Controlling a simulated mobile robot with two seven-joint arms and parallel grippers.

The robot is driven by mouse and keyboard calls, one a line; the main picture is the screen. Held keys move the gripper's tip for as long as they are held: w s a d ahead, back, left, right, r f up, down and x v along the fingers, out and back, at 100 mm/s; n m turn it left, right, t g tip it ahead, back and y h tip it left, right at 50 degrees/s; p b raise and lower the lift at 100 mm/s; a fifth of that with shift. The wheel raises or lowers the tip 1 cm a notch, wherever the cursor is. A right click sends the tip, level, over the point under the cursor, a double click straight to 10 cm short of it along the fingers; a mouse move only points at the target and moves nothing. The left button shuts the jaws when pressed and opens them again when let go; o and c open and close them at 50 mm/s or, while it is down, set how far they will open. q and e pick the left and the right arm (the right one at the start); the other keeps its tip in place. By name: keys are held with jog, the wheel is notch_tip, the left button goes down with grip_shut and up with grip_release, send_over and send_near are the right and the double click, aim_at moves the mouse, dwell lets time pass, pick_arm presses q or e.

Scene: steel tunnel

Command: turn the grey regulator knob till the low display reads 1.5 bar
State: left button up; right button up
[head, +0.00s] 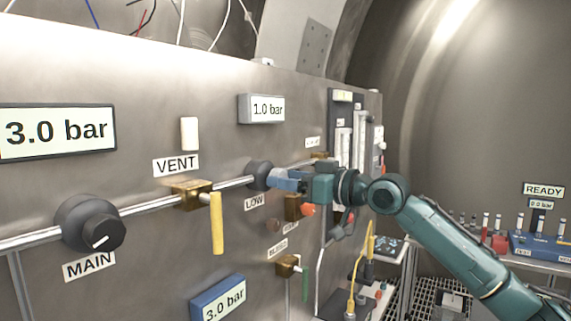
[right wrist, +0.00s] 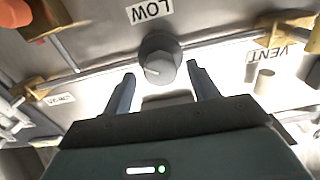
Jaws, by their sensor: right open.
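The grey regulator knob (head: 260,174) sits on the steel panel above the LOW label (head: 255,202). In the right wrist view the knob (right wrist: 158,58) shows a pale pointer line. The low display (head: 265,108) above it reads 1.0 bar. My right gripper (head: 278,179) is in front of the knob and partly covers it in the head view. In the right wrist view its two blue fingers are apart, with the knob centred just beyond the fingertips. I see no grip on the knob. My left gripper is not in view.
A larger MAIN knob (head: 92,224) and a 3.0 bar display (head: 57,131) are on the left. A yellow VENT lever (head: 216,222) hangs left of the knob. A red-orange knob (head: 307,210) and a green-handled valve (head: 304,284) are below my gripper.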

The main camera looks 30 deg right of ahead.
jog(key=shift+w+a, duration=0.3)
jog(key=shift+w, duration=0.3)
jog(key=shift+c, duration=0.6)
jog(key=c, duration=0.9)
jog(key=shift+o, duration=0.2)
jog(key=shift+m, duration=0.3)
jog(key=shift+m, duration=4.5)
